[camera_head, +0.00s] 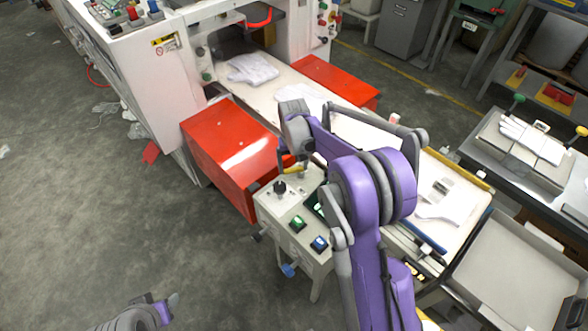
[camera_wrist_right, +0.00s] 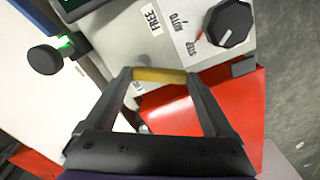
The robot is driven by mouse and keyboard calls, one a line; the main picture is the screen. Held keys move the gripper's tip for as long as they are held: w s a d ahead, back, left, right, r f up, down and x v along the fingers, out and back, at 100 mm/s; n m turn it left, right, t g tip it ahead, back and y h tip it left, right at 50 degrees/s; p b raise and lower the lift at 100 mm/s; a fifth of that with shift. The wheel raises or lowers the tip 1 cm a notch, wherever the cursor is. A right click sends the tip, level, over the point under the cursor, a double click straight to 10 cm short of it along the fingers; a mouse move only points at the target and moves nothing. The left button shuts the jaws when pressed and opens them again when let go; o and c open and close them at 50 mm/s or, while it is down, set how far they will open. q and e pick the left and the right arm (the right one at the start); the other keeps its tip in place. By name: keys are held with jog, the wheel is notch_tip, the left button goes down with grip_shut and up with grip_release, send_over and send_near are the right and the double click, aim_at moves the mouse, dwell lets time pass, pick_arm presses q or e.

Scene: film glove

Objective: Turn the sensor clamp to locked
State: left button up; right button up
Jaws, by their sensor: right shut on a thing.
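The sensor clamp appears as a yellow bar (camera_wrist_right: 160,75) in the right wrist view, beside a FREE label (camera_wrist_right: 152,20) on the control box (camera_wrist_right: 125,40). In the head view a bit of yellow (camera_head: 291,171) shows at the box's back edge. My right gripper (camera_wrist_right: 157,77) has a fingertip at each end of the bar and is shut on it.
A black selector knob (camera_wrist_right: 229,22) marked AUTO sits near the clamp. The box also has a green button (camera_head: 297,224) and a blue button (camera_head: 319,243). A red housing (camera_head: 232,150) stands behind it. White gloves (camera_head: 252,68) lie on the machine bed. Floor at left is open.

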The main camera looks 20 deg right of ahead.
jog(key=m, duration=0.2)
jog(key=m+b, duration=0.1)
jog(key=w+m, duration=0.1)
jog(key=m, duration=0.1)
jog(key=shift+w+d+m, duration=0.1)
jog(key=shift+d+m, duration=0.2)
jog(key=m, duration=0.1)
jog(key=m+b, duration=0.1)
jog(key=m, duration=0.1)
jog(key=shift+w+d, duration=0.25)
jog(key=shift+d, duration=0.05)
jog(key=shift+w+d+m+b, duration=0.1)
jog(key=shift+d+m+b, duration=0.1)
jog(key=shift+m, duration=0.6)
jog(key=shift+w+d+m+b, duration=0.1)
jog(key=shift+m+b, duration=0.05)
jog(key=shift+m, duration=0.65)
jog(key=o, duration=1.1)
jog(key=shift+r, duration=0.15)
notch_tip(320, 180, up, 11)
jog(key=shift+f, duration=0.2)
